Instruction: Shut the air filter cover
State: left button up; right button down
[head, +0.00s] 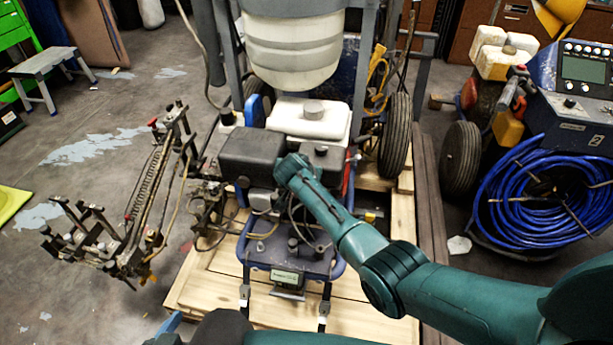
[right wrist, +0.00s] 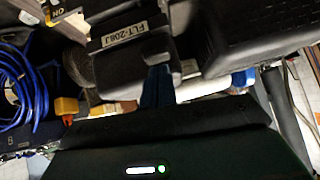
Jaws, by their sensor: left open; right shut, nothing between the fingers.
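The air filter housing (head: 322,156) is a small black box on the engine, right of a larger black box, in the head view. In the right wrist view a black part labelled FLT-208J (right wrist: 126,36) fills the upper middle; I take it as the filter cover. How far open it stands I cannot tell. My right gripper is hidden behind its own wrist in the head view, beside the housing. In the right wrist view its blue fingers (right wrist: 157,80) are shut and empty, tips close below the labelled part; contact is unclear. My left gripper (head: 170,326) is open at the bottom edge, largely cut off.
The larger black box (head: 250,150) sits left of the housing. A white tank (head: 308,120) stands behind it. The machine rests on a wooden pallet (head: 200,288). A spring-loaded spray-arm frame (head: 150,200) sticks out left. Blue hose (head: 550,190) lies coiled at right.

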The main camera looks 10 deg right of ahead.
pick_arm(q)
jog(key=shift+s+a+r+t+b, duration=0.3)
jog(key=shift+s+a+t+b, duration=0.05)
jog(key=shift+s+t+b, duration=0.1)
jog(key=shift+r, duration=0.1)
